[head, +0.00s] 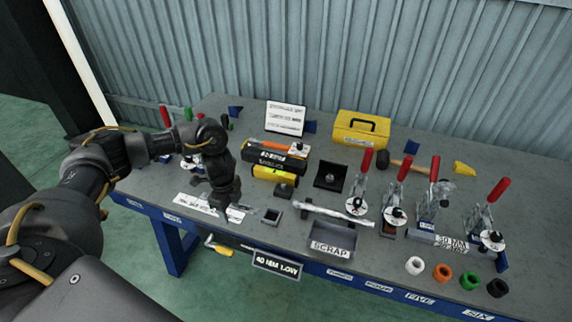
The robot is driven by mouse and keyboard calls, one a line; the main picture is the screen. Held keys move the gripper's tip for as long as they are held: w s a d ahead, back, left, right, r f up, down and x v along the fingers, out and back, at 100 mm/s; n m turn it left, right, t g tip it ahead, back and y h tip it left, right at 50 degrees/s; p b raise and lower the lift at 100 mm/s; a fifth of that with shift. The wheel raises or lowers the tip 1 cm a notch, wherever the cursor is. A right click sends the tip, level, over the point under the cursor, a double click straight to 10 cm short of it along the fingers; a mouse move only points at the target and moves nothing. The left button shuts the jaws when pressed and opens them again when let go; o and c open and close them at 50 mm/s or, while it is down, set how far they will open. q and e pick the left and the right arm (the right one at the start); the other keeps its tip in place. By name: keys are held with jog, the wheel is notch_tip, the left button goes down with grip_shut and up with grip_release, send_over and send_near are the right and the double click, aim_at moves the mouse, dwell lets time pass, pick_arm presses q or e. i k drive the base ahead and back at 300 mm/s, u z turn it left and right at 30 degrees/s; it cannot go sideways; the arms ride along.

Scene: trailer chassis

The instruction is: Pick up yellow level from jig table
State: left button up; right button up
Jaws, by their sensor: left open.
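A yellow bar with a dark mark, which looks like the level (271,174), lies on the grey jig table (150,185) in front of a black box (264,157). My left arm reaches in from the left. My left gripper (232,211) points down over the table near its front edge, to the left of and nearer than the yellow bar. It is open and apart from the bar, with nothing seen between its fingers. The fingertips are small and dark, so their exact height over the table is hard to tell. My right gripper is out of view.
A grey SCRAP bin (331,243) and a metal bar stand right of my gripper. Toggle clamps with red handles (402,168) fill the right side. A yellow toolbox (360,128) and a white sign (286,118) stand behind. Coloured rings (442,272) lie at the front right.

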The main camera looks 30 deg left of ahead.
aim_at(276, 176)
jog(key=i, duration=1)
